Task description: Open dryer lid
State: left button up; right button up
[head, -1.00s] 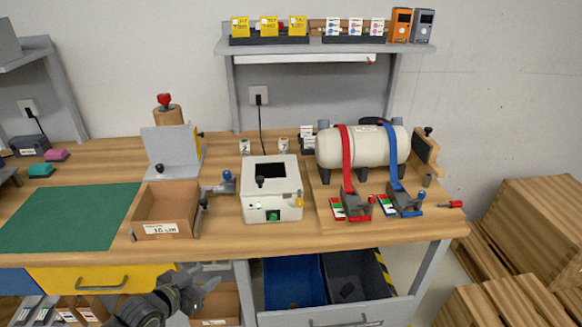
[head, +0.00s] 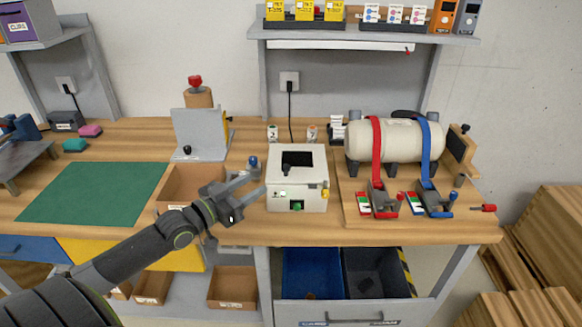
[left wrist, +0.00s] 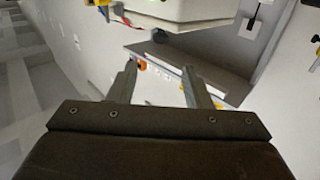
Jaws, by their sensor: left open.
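The dryer appears to be the white box (head: 298,196) on the workbench, with a dark window in its top, a small black knob (head: 285,171) and a green button (head: 297,206) on its front. Its lid looks shut. My left gripper (head: 254,187) is open and empty, just left of the white box, with its fingers pointing toward it. In the left wrist view the two fingers (left wrist: 160,80) stand apart with nothing between them. A pale body (left wrist: 180,12) fills the top there; I cannot tell for sure that it is the dryer. My right gripper is not in view.
A cardboard box (head: 180,183) stands behind my left forearm. Right of the dryer, a white tank (head: 395,143) sits under red and blue straps on a wooden board. A shelf (head: 360,38) hangs above. The green mat (head: 90,192) is clear.

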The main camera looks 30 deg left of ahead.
aim_at(283, 168)
pick_arm(q)
jog(key=b+x, duration=0.2)
jog(key=x, duration=1.2)
jog(key=shift+w, duration=0.15)
jog(key=shift+c, duration=0.4)
grip_shut()
